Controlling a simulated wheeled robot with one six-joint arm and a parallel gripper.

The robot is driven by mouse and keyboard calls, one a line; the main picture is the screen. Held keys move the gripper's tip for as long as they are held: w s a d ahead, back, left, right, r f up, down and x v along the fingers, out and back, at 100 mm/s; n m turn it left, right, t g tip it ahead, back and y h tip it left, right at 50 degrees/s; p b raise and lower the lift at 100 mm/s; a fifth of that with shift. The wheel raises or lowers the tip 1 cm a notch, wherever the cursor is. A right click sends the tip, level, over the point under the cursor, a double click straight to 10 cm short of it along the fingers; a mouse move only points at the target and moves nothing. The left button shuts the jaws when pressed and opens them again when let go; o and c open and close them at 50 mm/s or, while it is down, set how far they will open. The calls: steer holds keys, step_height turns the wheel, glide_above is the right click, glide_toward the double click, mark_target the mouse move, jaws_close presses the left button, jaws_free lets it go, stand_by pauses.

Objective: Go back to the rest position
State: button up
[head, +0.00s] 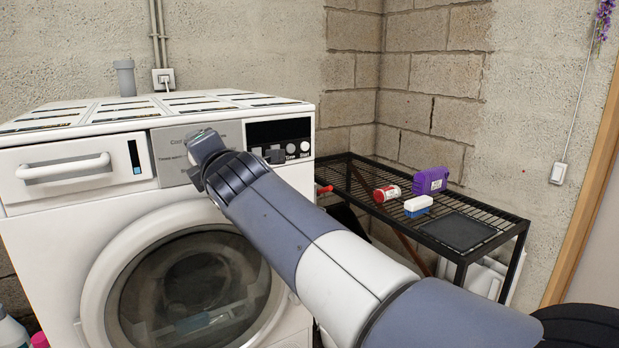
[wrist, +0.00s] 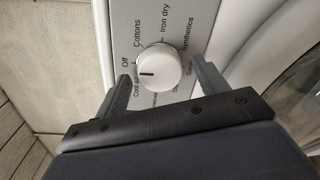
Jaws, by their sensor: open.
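My gripper (head: 203,158) is in front of the control panel of a white front-loading machine (head: 60,215) in the head view. In the wrist view my gripper (wrist: 160,64) is open, with one finger on each side of a white round dial (wrist: 160,73). A gap shows between the dial and each finger, and nothing is held. The dial has a dark pointer line and printed labels such as Cottons, Off and Iron dry around it. In the head view my gripper hides the dial.
A black wire rack (head: 345,172) stands right of the machine. It holds a purple container (head: 430,181), a red-and-white can (head: 387,194), a blue-and-white block (head: 417,206) and a dark flat pad (head: 457,232). A drawer handle (head: 63,168) sticks out at the machine's left. A block wall stands behind.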

steer(key=m+y+b, duration=0.1)
steer(key=m+b, duration=0.5)
steer(key=m, duration=0.6)
steer(key=shift+w+d, duration=0.1)
steer(key=shift+d, duration=0.05)
